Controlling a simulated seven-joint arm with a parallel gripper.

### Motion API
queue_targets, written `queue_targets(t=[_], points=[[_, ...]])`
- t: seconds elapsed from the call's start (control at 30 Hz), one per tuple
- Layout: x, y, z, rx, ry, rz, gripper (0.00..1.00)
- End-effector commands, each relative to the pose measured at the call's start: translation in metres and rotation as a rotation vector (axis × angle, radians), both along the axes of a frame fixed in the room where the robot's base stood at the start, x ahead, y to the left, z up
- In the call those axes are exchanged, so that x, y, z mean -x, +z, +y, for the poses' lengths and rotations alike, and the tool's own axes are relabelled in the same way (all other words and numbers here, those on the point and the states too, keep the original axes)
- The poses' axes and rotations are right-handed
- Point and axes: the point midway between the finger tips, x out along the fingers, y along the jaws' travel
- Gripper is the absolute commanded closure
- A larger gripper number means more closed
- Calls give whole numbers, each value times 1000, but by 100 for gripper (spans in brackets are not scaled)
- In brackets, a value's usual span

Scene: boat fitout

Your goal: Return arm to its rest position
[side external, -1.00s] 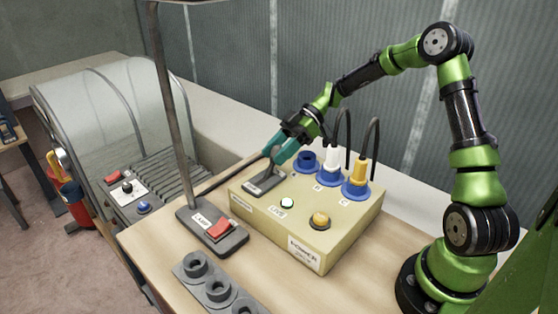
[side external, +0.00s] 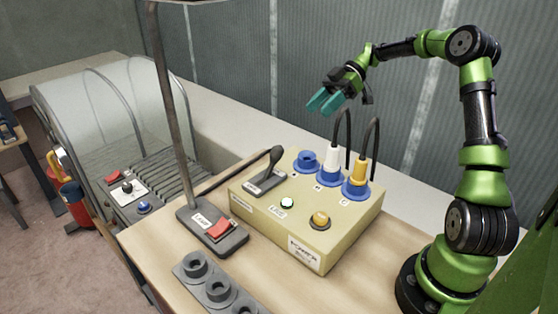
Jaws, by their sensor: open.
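My gripper (side external: 322,106) has teal fingers. It is open and empty, in the air above the back of the power box, clear of everything. The power box (side external: 345,240) is cream-coloured and stands on the wooden bench. A dark lever (side external: 275,160) stands tilted up on the box's left end. A white plug (side external: 332,160) and a yellow plug (side external: 360,172) sit in blue sockets, each with a black cable looping up. A third blue socket (side external: 306,160) at the left is empty.
A lamp base (side external: 212,240) with a red switch and a tall pole stands left of the box. A grey holder with round cups (side external: 217,288) lies at the front. A clear-hooded machine (side external: 105,105) stands at the left. The air around my gripper is free.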

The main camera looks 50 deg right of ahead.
Motion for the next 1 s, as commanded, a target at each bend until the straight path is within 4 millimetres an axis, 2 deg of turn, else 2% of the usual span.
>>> queue_targets(t=[0.37, 0.47, 0.57, 0.67, 0.8, 1.0], points=[[1, 2, -3, 1, 0, 1, 44], [1, 4, 5, 24, -1, 30, 44], [5, 7, 29, 101, -20, 121, 44], [15, 11, 64, 231, -84, 255, 44], [41, 17, 106, 422, -264, 409, 44], [86, 30, 146, 564, -622, 488, 44]])
